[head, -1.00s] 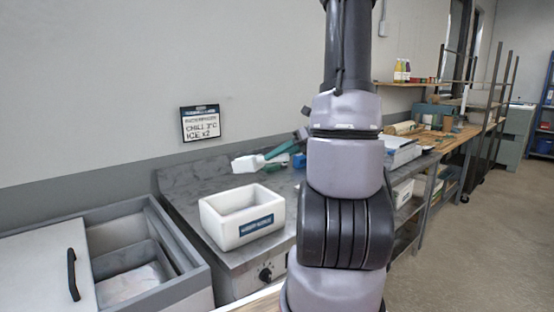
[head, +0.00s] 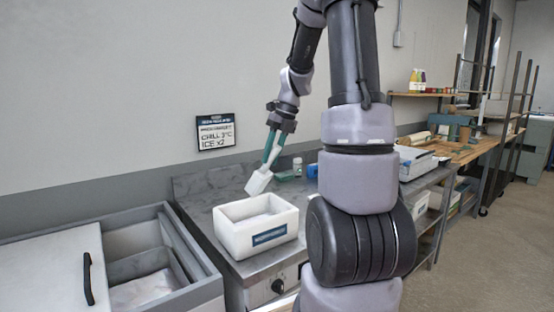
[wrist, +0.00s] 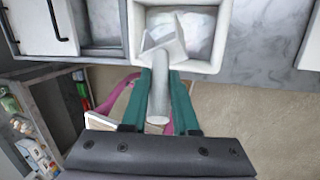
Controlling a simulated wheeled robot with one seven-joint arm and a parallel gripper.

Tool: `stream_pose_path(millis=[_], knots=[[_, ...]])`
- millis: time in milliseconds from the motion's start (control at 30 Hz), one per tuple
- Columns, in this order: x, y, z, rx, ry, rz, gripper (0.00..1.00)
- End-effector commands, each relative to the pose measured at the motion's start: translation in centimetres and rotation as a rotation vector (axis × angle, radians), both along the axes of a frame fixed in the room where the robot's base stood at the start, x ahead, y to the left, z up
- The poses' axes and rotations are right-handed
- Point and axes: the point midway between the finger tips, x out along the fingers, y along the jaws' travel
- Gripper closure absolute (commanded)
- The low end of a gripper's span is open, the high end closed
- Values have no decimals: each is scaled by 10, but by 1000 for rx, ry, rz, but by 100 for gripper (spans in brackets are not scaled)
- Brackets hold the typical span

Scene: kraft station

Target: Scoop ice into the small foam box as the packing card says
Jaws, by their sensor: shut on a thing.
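The white foam box (head: 258,236) with a blue label stands open on the steel counter, and white ice shows inside it in the wrist view (wrist: 215,55). My gripper (head: 272,148), with green fingers, is shut on the handle of a white scoop (head: 259,182). The scoop points downward just above and behind the box in the head view. In the wrist view the scoop (wrist: 165,50) overlaps the box opening and looks empty. The packing card (head: 215,132) on the wall reads "CHILL 3°C" and "ICE x2". The ice bin (head: 140,272) stands open at the left with pale contents.
The bin's sliding lid (head: 45,275) with a black handle covers its left part. A small white-capped jar (head: 297,167) and a blue item (head: 312,172) stand behind the box. A pale tray-like device (head: 415,162) is farther right on the counter.

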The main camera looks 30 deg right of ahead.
Motion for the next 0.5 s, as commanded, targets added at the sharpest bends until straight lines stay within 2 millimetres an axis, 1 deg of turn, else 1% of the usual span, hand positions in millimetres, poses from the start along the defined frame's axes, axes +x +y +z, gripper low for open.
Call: stream_pose_path(millis=[100,133,500], knots=[[7,4,2,-35,47,2,100],[6,3,3,-38,50,-2,100],[-12,-8,-3,89,-132,-9,100]])
